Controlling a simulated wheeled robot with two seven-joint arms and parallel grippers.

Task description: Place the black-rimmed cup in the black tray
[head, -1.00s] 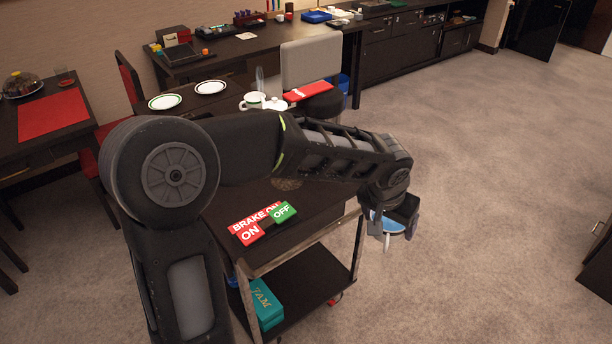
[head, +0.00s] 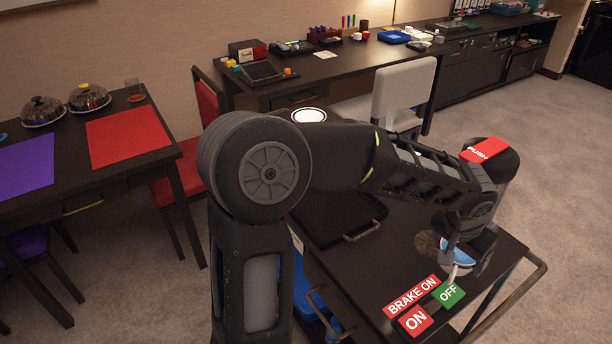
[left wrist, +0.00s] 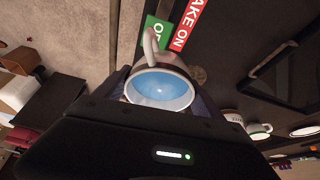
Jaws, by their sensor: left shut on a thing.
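My left gripper (head: 464,250) is shut on a pale cup with a light-blue inside (left wrist: 160,88). The cup also shows in the head view (head: 458,254), above the cart's right part. In the left wrist view its mouth faces the camera and its handle points up in the picture. I cannot make out a black rim on it. The black tray (head: 335,218), with a metal handle, lies on the cart behind my left arm, partly hidden; it also shows in the left wrist view (left wrist: 298,72). My right gripper is not in view.
The dark cart (head: 400,262) carries a red and green brake sign (head: 412,297). A red push sign (head: 487,149) tops a dark round thing beyond my gripper. A green-rimmed cup (left wrist: 259,131) shows in the left wrist view. A pale chair (head: 404,95) stands behind the cart.

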